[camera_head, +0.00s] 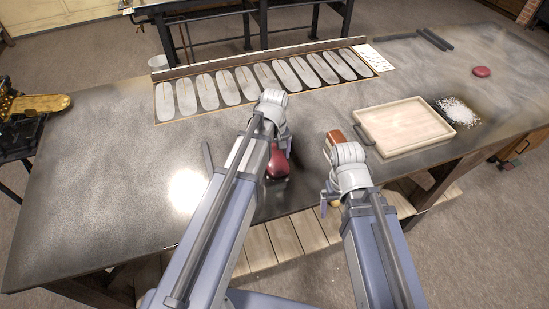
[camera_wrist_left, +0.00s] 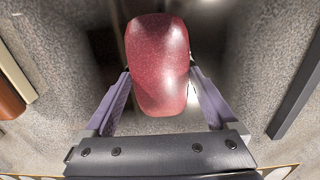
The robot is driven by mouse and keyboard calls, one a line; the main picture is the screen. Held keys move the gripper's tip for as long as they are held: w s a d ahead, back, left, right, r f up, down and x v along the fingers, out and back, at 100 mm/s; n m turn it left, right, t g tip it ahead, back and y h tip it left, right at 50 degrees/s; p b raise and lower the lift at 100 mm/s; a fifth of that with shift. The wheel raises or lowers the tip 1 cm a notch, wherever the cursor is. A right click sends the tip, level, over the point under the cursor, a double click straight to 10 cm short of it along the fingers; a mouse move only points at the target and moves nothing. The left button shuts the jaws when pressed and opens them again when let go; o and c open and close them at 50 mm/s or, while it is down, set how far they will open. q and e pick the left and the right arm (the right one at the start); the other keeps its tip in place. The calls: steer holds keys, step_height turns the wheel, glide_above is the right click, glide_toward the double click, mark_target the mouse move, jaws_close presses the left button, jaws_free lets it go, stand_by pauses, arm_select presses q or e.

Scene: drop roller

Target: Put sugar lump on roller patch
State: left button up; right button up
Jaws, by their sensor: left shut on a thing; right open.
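A glossy dark red lump (camera_head: 277,163), which I take for the sugar lump, is held between the purple fingers of my left gripper (camera_head: 281,160). In the left wrist view the lump (camera_wrist_left: 157,62) is an elongated rounded block, and the left gripper (camera_wrist_left: 160,100) is shut on its near part. In the head view my left arm partly hides it, near the table's front edge. I cannot tell if it touches the table. My right gripper (camera_head: 330,198) is open near the front edge, its fingers partly hidden. I cannot tell which marked area is the roller patch.
The dark table (camera_head: 100,150) has a board of pale ovals (camera_head: 225,88) at the back. A pale tray (camera_head: 405,125), a white powder patch (camera_head: 458,110) and a red disc (camera_head: 481,71) are at right. A brass-coloured device (camera_head: 38,103) stands off the left edge. Table left is mostly clear.

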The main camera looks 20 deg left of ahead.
mark_target(274, 158)
arm_select(q)
steer(key=shift+f, duration=0.15)
steer(key=o, duration=1.4)
step_height(274, 158, up, 12)
steer(key=p, duration=1.2)
steer(key=shift+r, duration=0.25)
